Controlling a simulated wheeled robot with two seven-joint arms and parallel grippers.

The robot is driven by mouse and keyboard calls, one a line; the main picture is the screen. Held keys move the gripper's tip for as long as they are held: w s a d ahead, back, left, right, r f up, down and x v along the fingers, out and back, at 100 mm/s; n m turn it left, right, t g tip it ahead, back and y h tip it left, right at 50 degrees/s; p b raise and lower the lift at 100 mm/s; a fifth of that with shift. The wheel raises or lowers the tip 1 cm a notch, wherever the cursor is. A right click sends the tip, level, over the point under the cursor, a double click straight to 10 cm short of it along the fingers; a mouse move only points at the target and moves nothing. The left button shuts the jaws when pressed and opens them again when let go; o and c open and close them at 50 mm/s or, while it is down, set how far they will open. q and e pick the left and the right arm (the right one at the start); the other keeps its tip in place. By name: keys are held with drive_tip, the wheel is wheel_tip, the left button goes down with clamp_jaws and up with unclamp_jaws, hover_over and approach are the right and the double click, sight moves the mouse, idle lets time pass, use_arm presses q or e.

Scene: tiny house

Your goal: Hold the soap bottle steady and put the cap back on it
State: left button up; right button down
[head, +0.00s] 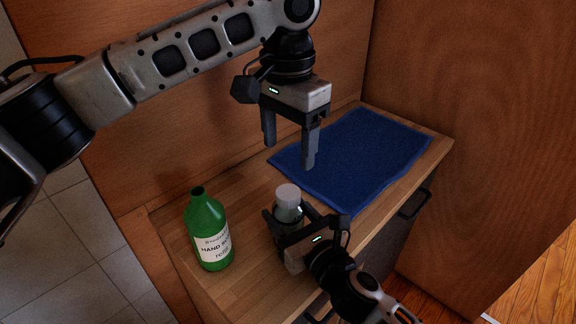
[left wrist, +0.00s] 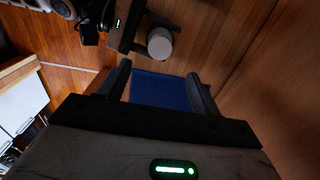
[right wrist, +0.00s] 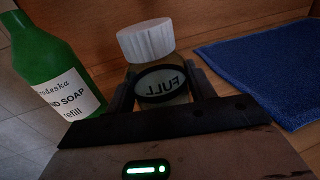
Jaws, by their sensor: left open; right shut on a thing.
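The soap bottle (right wrist: 178,98) is small, with a dark-rimmed oval label reading "FULL" in mirrored letters. It stands upright on the wooden cabinet top. My right gripper (head: 287,224) is shut around its body. A pale grey-white round cap (head: 288,194) sits at the bottle's top. It also shows in the right wrist view (right wrist: 146,40) and in the left wrist view (left wrist: 160,43). I cannot tell whether it is fully seated. My left gripper (head: 289,154) is open and empty, in the air above and behind the cap, fingers pointing down.
A green hand-soap refill bottle (head: 207,232) with an open neck stands left of the soap bottle. A folded blue towel (head: 356,155) lies at the right on the cabinet top (head: 180,222). Wooden walls stand behind and to the right.

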use_arm(q)
wheel_tip(320, 180, up, 2)
drive_tip(key=shift+r, duration=0.15)
use_arm(e)
drive_tip(key=shift+c, duration=2.2)
unclamp_jaws()
use_arm(q)
wheel_tip(320, 180, down, 3)
drive_tip(key=b, duration=0.2)
drive_tip(key=shift+b, duration=0.4)
use_arm(e)
drive_tip(key=v, duration=1.6)
